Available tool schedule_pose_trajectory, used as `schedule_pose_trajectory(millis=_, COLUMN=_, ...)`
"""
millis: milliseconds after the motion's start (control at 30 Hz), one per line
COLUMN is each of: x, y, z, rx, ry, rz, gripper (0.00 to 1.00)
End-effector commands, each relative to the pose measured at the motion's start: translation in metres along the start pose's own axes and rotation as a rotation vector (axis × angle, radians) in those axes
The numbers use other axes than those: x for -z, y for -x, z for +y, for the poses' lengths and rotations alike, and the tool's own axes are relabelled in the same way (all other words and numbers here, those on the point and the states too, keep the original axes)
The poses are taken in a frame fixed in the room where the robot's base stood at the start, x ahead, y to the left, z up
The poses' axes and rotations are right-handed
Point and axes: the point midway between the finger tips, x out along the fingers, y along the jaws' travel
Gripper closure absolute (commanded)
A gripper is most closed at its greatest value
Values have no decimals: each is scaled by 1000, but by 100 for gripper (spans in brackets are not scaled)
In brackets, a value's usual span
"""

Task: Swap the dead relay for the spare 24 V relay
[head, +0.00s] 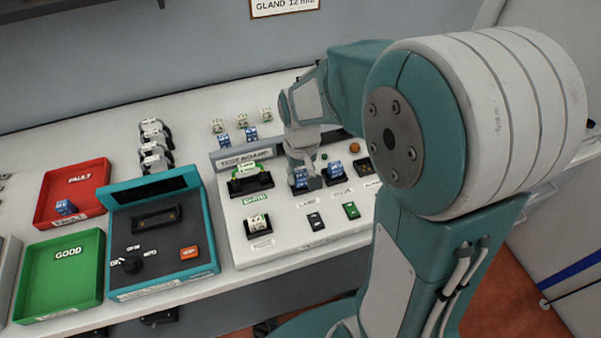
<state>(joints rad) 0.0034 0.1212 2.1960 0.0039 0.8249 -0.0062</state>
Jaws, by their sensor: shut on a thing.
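My gripper (304,172) is at the test board (285,245), shut on a blue relay (301,180) in the socket area above a label that seems to read LAMP. The fingers partly hide this relay, and I cannot tell whether it is seated or lifted. Another blue relay (335,171) sits in the socket just to the right. Two more blue relays stand on the bench behind the board, one on the left (224,140) and one beside it (251,133). One blue relay (65,207) lies in the red FAULT tray (103,170).
A green GOOD tray (95,297) is empty at front left. A teal-framed tester (195,215) with a dark empty slot, a knob and an orange button stands between trays and board. Several white-topped parts (155,145) stand behind it. My arm covers the right side.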

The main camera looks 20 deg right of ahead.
Motion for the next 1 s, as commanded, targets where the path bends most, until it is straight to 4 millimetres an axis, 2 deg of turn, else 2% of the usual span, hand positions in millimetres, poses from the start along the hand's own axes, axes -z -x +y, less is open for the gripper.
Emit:
schedule_pose_trajectory(millis=167, x=0, y=0, z=0, rx=0, ry=0, rz=0, gripper=95)
schedule_pose_trajectory(millis=200, x=0, y=0, z=0, rx=0, ry=0, rz=0, gripper=41)
schedule_pose_trajectory(millis=233, x=0, y=0, z=0, rx=0, ry=0, rz=0, gripper=27)
schedule_pose_trajectory(millis=267, x=0, y=0, z=0, rx=0, ry=0, rz=0, gripper=19)
schedule_pose_trajectory(millis=567, x=0, y=0, z=0, rx=0, ry=0, rz=0, gripper=19)
schedule_pose_trajectory(millis=600, x=0, y=0, z=0, rx=0, ry=0, rz=0, gripper=5)
schedule_pose_trajectory(millis=633, x=0, y=0, z=0, rx=0, ry=0, rz=0, gripper=0)
schedule_pose_trajectory(millis=1000, x=0, y=0, z=0, rx=0, ry=0, rz=0, gripper=0)
